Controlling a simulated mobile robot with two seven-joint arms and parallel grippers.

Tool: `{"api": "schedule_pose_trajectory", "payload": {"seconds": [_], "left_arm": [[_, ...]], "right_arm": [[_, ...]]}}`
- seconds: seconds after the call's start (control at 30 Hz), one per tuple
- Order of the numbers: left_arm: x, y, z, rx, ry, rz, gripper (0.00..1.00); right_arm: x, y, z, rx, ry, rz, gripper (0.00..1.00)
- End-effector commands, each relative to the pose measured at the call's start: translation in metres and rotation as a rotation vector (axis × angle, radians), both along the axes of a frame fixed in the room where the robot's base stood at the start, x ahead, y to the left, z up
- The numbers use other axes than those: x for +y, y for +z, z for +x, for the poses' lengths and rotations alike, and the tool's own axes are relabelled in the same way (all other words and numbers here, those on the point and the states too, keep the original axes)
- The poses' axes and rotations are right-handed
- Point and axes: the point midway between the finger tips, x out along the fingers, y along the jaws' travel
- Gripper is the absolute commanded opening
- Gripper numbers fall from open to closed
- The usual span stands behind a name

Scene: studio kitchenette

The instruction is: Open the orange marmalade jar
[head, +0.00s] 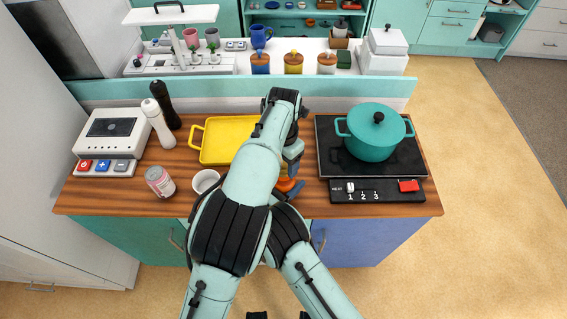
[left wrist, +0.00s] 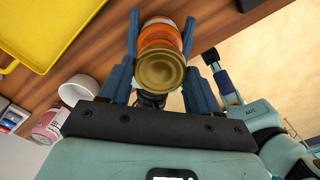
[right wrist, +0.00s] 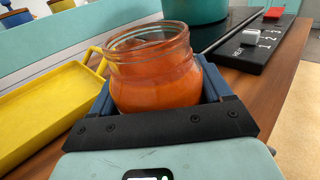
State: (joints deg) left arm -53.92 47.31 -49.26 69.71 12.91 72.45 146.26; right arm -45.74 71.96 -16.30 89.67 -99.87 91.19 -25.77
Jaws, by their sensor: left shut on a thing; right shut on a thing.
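The marmalade jar (right wrist: 155,85) is a clear glass jar with orange contents. In the right wrist view its mouth is uncovered, and it stands between the blue fingers of my right gripper (head: 290,189), which is shut on it. The gold lid (left wrist: 161,70) is apart from the jar, between the fingers of my left gripper (head: 291,166), which is shut on it. In the left wrist view the orange jar (left wrist: 162,33) shows behind the lid. In the head view my left arm hides most of both.
A yellow tray (head: 215,153) lies left of the grippers, with a white cup (head: 205,181) and a pink can (head: 159,181) nearer the front. A teal pot (head: 373,140) sits on the black hob at right. The counter's front edge is close.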

Motion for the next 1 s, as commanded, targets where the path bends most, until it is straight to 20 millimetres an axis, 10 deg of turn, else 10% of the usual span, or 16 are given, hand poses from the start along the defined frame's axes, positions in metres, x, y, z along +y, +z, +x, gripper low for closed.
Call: {"api": "schedule_pose_trajectory", "payload": {"seconds": [0.47,0.5,0.53,1.0], "left_arm": [[0.000,0.027,0.000,0.001,0.000,-0.001,0.26],[0.000,0.027,0.000,0.000,0.000,0.000,0.26],[0.000,0.027,0.000,0.000,0.000,0.000,0.26],[0.000,0.026,0.000,0.001,0.000,-0.001,0.26]], "right_arm": [[0.000,0.000,0.000,0.001,0.000,0.001,0.00],[0.000,0.000,0.000,0.001,0.000,0.001,0.88],[0.000,0.000,0.000,0.001,0.000,0.001,0.98],[0.000,0.000,-0.002,0.000,-0.003,0.000,1.00]]}}
